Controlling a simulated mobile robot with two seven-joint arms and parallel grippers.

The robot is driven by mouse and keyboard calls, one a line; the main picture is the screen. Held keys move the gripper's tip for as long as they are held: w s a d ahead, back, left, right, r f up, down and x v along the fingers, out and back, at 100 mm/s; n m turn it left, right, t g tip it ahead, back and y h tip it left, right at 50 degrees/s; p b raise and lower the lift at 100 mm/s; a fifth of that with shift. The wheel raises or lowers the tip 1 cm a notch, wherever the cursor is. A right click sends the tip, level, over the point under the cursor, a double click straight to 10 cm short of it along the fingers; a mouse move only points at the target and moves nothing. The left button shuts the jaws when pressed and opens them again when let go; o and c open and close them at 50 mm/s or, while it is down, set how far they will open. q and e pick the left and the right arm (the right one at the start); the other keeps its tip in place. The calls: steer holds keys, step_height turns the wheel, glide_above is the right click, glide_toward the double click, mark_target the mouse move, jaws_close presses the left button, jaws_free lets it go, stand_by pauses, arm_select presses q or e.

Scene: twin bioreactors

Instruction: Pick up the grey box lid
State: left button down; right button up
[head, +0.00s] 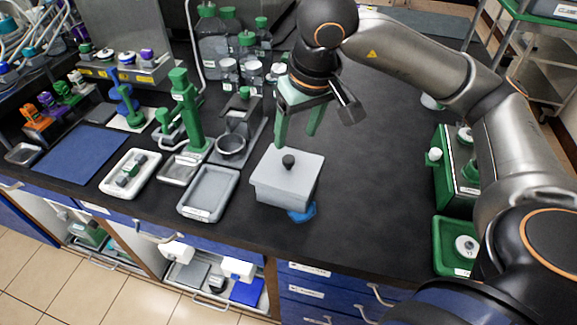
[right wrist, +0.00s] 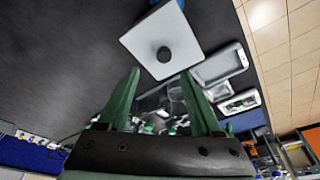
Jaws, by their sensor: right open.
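The grey box lid (head: 282,168) sits on top of the grey box (head: 277,194) and has a round dark knob (head: 288,161) in its middle. The box stands on the black bench near its front edge. In the right wrist view the lid (right wrist: 147,42) and its dark knob (right wrist: 164,54) show beyond the fingertips. My right gripper (head: 295,142) has green fingers, is open and empty, and hangs above and just behind the lid, apart from the knob. My left gripper is not in view.
A grey tray (head: 233,194) lies left of the box, and a blue object (head: 302,214) is partly under its front right corner. A green stand (head: 187,110) and bottles (head: 213,45) stand behind. The bench right of the box is mostly clear up to a green rack (head: 443,170).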

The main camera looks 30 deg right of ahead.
mark_target(289, 158)
steer(key=shift+a+x, duration=0.15)
steer(key=shift+x, duration=1.6)
steer(key=shift+a+x, duration=0.15)
steer(key=shift+x, duration=1.55)
steer(key=shift+s, duration=0.2)
jaws_close()
